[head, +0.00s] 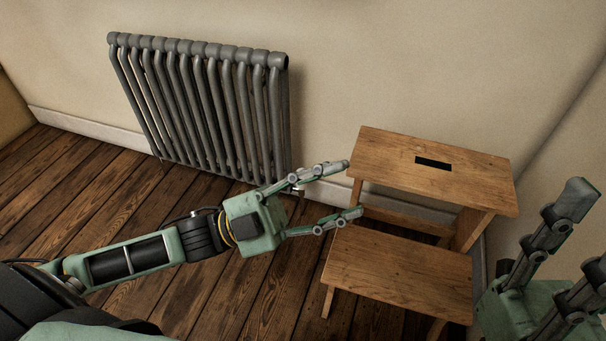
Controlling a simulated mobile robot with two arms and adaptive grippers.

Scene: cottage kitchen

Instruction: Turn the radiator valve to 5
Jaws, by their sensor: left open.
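The grey column radiator (200,105) stands against the wall at the upper left in the head view. My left gripper (354,189) is open and empty, pointing right, with its fingers spread. It is in front of the radiator's lower right corner and overlaps the step stool's left edge in the picture. A small pale piece (299,192) shows just below its upper finger, by that corner; it may be part of the valve. The valve's dial and number cannot be read. My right gripper (592,228) is at the right edge, pointing up, fingers apart, partly cut off.
A wooden step stool (395,265) with two steps and a slot in its top stands right of my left gripper, close to the wall. The plank floor (110,185) is clear in front of the radiator. A pale skirting board (85,124) runs along the wall.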

